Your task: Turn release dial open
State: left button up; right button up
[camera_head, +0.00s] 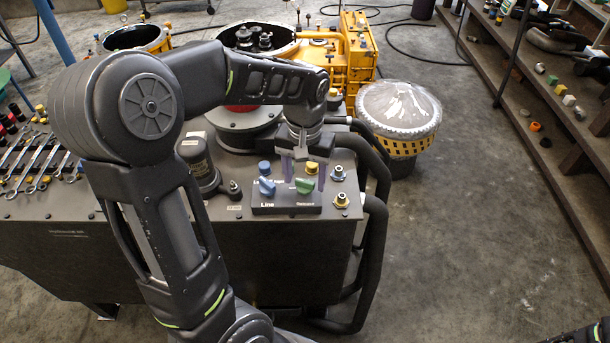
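The control panel (286,208) sits on top of the dark bench. It carries a blue dial (267,187) above the label "Line" and a green dial (304,186) above a label too small to read surely, perhaps "Release". The green handle lies roughly sideways, slightly tilted. My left gripper (304,177) points down over the green dial. Its two purplish fingers are apart, one on each side of the green handle. I cannot tell whether they touch it. My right gripper is not seen; only a dark piece, probably my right arm, shows at the bottom right corner.
Thick black hoses (375,225) run down the bench's right side. Wrenches (40,160) lie at left. A plastic-covered yellow drum (399,115) stands behind right.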

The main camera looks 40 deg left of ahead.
aim_at(305, 181)
pick_arm(q)
jog(key=shift+o, duration=0.3)
notch_tip(305, 181, up, 8)
jog(key=shift+f+b, duration=0.1)
jog(key=shift+b, duration=0.2)
dwell(0.6)
